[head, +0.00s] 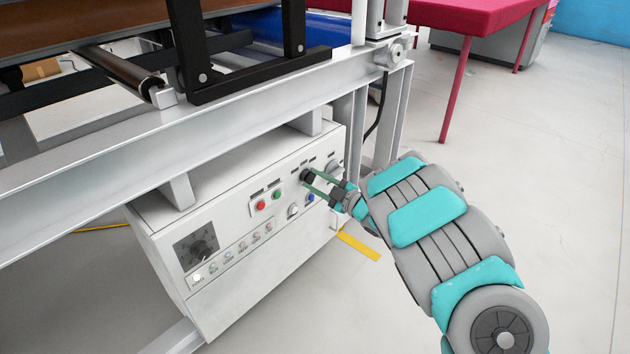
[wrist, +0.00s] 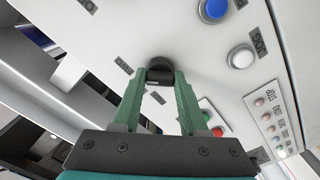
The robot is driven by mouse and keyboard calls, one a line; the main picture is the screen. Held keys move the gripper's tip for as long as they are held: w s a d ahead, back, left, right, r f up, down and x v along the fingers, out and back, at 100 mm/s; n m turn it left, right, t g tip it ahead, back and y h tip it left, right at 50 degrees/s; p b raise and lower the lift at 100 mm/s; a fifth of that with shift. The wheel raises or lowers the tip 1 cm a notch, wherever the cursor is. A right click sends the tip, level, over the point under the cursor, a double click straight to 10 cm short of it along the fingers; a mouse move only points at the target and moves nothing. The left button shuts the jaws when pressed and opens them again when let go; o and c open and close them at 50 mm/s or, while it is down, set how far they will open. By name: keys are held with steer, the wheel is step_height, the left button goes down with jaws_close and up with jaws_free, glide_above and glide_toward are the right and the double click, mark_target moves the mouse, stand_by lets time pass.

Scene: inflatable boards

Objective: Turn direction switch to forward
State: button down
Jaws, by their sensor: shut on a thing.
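The direction switch looks to be the black rotary knob (head: 306,175) on the upper part of the white control panel (head: 225,300). It also shows in the wrist view as a dark round knob (wrist: 160,70) between the fingertips. My gripper (head: 312,180) reaches in from the right, its green fingers closed around the knob. In the wrist view my gripper (wrist: 159,78) has one finger on each side of the knob.
A red button (head: 260,205), a green button (head: 277,195) and a blue button (head: 311,197) sit close by. A large dial (head: 198,248) is at the panel's left. A grey frame beam (head: 130,145) runs above the box. Open floor lies to the right.

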steer(key=shift+c, duration=2.2)
jaws_free()
steer(key=v, duration=0.7)
steer(key=shift+s+d, duration=0.25)
steer(key=shift+d, duration=0.1)
